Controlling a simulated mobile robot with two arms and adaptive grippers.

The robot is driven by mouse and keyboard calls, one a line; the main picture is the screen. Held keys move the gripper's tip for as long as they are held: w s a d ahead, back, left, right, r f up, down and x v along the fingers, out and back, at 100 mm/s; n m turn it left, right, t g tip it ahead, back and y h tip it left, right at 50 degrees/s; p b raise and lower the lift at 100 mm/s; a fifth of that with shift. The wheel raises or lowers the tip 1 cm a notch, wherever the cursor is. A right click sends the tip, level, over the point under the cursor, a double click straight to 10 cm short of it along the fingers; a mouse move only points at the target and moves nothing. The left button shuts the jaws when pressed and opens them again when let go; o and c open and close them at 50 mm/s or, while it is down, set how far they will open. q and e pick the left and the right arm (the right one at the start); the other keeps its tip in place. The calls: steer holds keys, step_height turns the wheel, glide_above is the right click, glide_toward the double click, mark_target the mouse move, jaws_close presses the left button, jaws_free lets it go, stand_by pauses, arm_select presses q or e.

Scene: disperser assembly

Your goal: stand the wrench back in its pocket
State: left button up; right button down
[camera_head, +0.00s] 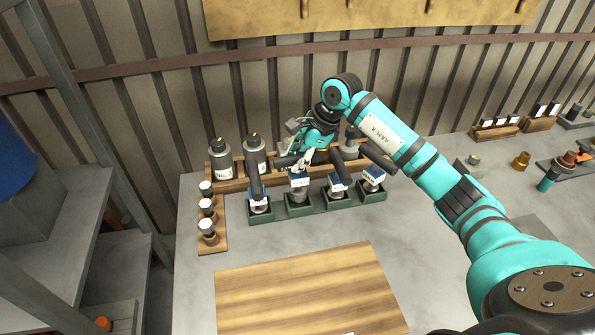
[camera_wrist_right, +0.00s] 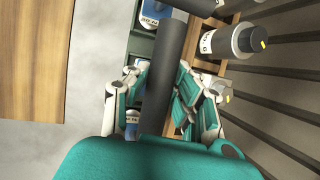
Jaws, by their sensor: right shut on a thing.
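My right gripper (camera_head: 303,158) is over the middle-left of a green pocket rack (camera_head: 322,208) on the grey bench. It is shut on the dark round handle of a wrench (camera_wrist_right: 170,75), which runs between its fingers in the right wrist view. In the head view the wrench (camera_head: 286,161) is partly hidden by the gripper, above the rack's second pocket from the left. I cannot tell whether its lower end is seated. Other dark-handled tools stand in the neighbouring pockets, one at the left end (camera_head: 257,187) and others to the right (camera_head: 340,167). My left gripper is not in view.
Dark canisters (camera_head: 221,158) stand in a wooden rack close behind. A small wooden rack (camera_head: 212,238) with black-and-white pieces is at the left. A wooden board (camera_head: 308,290) lies in front. Bare bench lies between board and green rack.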

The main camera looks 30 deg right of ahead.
mark_target(298, 177)
step_height(298, 177, down, 3)
steer(key=shift+a+f+p, duration=0.1)
steer(key=shift+f+p, duration=0.05)
steer(key=shift+p, duration=0.45)
steer(key=shift+f, duration=0.25)
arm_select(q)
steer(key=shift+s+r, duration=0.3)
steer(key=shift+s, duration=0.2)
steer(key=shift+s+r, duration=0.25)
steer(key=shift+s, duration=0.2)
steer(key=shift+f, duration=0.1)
arm_select(e)
steer(key=shift+f, duration=0.1)
steer(key=shift+f+b, duration=0.15)
steer(key=shift+b, duration=0.15)
steer(key=c, duration=1.1)
jaws_free()
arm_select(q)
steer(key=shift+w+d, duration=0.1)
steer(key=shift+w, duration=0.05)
